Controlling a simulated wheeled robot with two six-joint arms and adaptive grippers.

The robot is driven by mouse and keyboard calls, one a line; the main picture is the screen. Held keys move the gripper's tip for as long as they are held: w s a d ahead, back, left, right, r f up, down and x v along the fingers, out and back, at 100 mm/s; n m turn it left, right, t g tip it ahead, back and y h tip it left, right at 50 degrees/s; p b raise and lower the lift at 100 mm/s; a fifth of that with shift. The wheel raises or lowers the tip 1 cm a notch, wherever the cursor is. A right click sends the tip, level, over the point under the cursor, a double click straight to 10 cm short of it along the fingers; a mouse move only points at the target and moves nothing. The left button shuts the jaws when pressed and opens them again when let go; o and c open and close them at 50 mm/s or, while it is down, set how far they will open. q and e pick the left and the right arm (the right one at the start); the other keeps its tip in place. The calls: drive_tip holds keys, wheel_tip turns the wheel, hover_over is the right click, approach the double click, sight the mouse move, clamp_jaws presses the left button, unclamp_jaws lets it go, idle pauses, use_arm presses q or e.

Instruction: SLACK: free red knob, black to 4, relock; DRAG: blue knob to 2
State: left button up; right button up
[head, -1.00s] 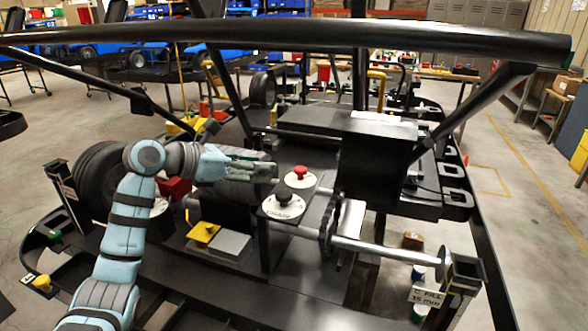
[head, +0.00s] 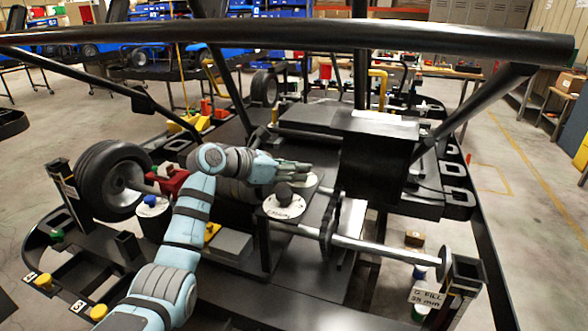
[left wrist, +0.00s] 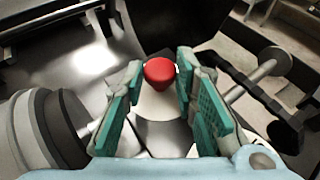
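The black knob (head: 284,194) stands on a white labelled dial (head: 284,207) on the dark plate. The red knob (left wrist: 160,72) shows in the left wrist view on its white disc, between and just beyond my open fingertips; in the head view my gripper hides it. My left gripper (head: 305,171) comes in from the left above and behind the black knob. In the left wrist view its two green-padded fingers (left wrist: 160,95) are spread apart with nothing held. The blue knob (head: 150,201) stands on a white dial at the left, next to the wheel. My right gripper is not in view.
A black roll bar (head: 290,33) crosses the near top of the view. A sprocket and steel axle (head: 385,244) lie right of the dials. A tall black box (head: 380,150) stands behind them. A wheel (head: 112,180) and a red part (head: 172,183) are at left.

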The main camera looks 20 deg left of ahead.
use_arm(q)
clamp_jaws()
drive_tip(key=p, duration=0.1)
drive_tip(key=n+t+y+p, duration=0.1)
drive_tip(key=p, duration=0.1)
drive_tip(key=n+y+p, duration=0.1)
drive_tip(key=p, duration=0.1)
drive_tip(key=shift+s+d+r, duration=0.2)
drive_tip(key=shift+d+r, duration=0.1)
drive_tip(key=shift+f+n+t+y+p, duration=0.1)
drive_tip(key=shift+n+t+y+p, duration=0.2)
drive_tip(key=shift+n+t+y, duration=0.15)
drive_tip(key=shift+f, duration=0.2)
